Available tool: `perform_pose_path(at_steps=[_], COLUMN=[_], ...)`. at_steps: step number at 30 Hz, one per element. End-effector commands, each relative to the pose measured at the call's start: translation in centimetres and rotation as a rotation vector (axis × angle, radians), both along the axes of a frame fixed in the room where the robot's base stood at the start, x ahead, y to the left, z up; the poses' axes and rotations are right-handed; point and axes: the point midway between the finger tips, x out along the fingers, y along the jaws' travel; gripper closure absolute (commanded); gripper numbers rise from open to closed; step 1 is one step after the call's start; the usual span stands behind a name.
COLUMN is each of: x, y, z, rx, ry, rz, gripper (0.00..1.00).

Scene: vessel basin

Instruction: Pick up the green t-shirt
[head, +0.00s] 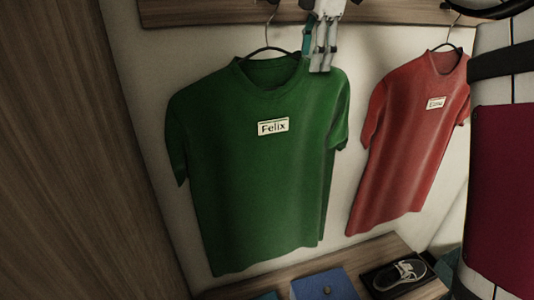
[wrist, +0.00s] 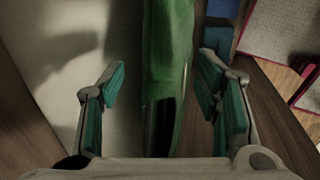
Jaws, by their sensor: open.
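The green t-shirt (head: 262,180) with a "Felix" label hangs on a black hanger from a wooden rail on the wall, in the left half of the head view. My gripper (head: 321,68) is at its upper right, over the shoulder beside the collar. In the wrist view, a strip of the green shirt (wrist: 169,60) lies between the two teal-padded fingers of my gripper (wrist: 162,88). The fingers are spread, with gaps on both sides of the cloth. How deep the cloth sits between them cannot be told.
A red t-shirt (head: 412,140) hangs to the right on its own hanger. The wooden rail (head: 210,12) runs along the top. A blue box (head: 324,285) and a shoe (head: 400,274) on a dark tray are below. A wooden panel (head: 70,150) stands at the left.

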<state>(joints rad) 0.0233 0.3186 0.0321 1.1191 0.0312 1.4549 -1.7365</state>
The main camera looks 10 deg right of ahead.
Motion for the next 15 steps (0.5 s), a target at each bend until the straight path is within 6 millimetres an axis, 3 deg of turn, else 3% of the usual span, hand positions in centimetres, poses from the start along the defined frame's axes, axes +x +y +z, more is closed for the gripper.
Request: perform_pose_path(at_steps=[15], x=[0.9], y=[0.2], z=[-5.1], rx=[0.000], ry=[-0.001], rz=[-0.001], gripper=[0.42])
